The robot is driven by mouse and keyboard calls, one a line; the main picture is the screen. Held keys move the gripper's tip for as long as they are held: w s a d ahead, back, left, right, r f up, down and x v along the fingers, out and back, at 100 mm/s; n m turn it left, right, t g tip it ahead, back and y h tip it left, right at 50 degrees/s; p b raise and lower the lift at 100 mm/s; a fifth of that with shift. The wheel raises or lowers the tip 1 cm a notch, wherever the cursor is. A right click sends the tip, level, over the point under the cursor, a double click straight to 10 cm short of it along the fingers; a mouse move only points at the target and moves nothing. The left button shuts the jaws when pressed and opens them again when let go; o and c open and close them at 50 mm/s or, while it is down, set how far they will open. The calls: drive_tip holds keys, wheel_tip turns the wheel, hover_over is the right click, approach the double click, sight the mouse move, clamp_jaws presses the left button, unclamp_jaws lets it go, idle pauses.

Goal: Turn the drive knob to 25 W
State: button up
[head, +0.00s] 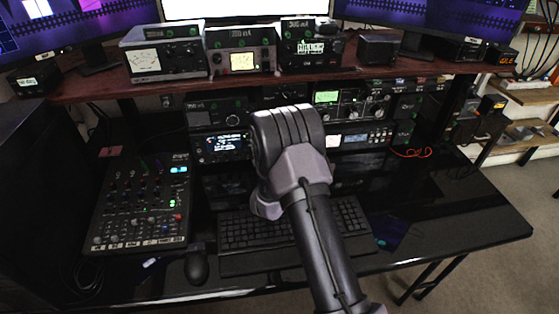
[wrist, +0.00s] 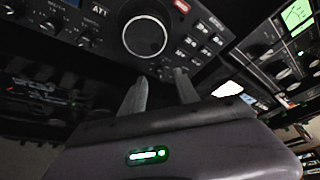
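In the wrist view a black radio panel fills the top, with a large round knob (wrist: 145,36) ringed in white. Smaller knobs (wrist: 83,40) line the panel at the left, near an ATT label. I cannot read a drive label or a 25 W mark, so I cannot tell which knob is the drive knob. My gripper (wrist: 161,78) has its two grey fingers apart, with nothing visible between them. The fingertips appear just below the large knob; whether they touch the panel is unclear. In the head view my arm hides the gripper and part of the rack.
The rack under the wooden shelf (head: 120,87) holds several radio units, one with a green screen (head: 327,97). Metered boxes (head: 165,58) stand on the shelf. A mixer (head: 140,205), mouse (head: 197,266) and keyboard (head: 250,232) lie on the black desk, whose right side (head: 455,215) is mostly clear.

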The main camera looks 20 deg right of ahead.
drive_tip(key=shift+x, duration=0.95)
clamp_jaws()
drive_tip(key=shift+a+f+n+h, duration=0.15)
drive_tip(key=shift+n+h, duration=0.55)
drive_tip(key=shift+n, duration=0.4)
drive_tip(key=shift+n+h, duration=0.3)
drive_tip(key=shift+n, duration=0.5)
unclamp_jaws()
drive_tip(key=p+v, duration=0.1)
drive_tip(key=v, duration=0.4)
drive_tip(key=p+v, duration=0.1)
drive_tip(key=v, duration=0.5)
drive_tip(key=p+v, duration=0.1)
drive_tip(key=v, duration=0.5)
drive_tip(key=shift+s+f, duration=0.25)
